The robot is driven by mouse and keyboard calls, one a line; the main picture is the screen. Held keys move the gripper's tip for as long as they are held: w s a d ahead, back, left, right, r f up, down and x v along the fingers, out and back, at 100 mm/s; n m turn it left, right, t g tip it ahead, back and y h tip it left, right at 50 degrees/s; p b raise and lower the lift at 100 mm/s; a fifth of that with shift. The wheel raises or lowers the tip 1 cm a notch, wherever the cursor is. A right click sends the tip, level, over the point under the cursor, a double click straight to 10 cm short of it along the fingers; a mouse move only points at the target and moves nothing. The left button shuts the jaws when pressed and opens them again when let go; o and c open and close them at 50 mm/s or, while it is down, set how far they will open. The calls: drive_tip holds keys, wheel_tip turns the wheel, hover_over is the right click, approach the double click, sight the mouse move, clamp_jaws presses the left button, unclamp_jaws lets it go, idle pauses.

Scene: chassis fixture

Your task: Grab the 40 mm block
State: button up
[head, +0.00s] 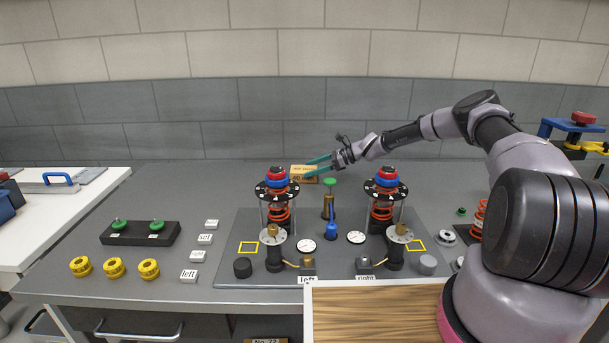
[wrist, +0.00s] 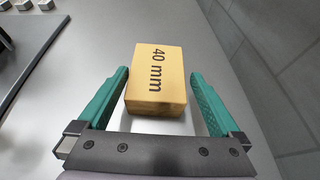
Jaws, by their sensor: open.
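The 40 mm block (wrist: 155,80) is a tan wooden block with "40 mm" printed on its top. In the wrist view it lies between and a little ahead of the two green fingers of my gripper (wrist: 160,92). The gripper is open, with a gap showing on both sides of the block. In the head view the block (head: 304,172) stands at the back of the bench, behind the fixture plate, partly hidden by my gripper (head: 318,168).
Two spring assemblies with red and blue tops, left (head: 277,200) and right (head: 384,198), stand in front of the block. A green-topped valve (head: 329,196) stands between them. A tiled wall (head: 230,140) rises behind. The bench left of the block is clear.

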sight(296, 172)
drive_tip(key=x, duration=0.6)
drive_tip(key=shift+s+a, duration=0.15)
drive_tip(key=shift+a, duration=0.05)
drive_tip(key=c, duration=1.2)
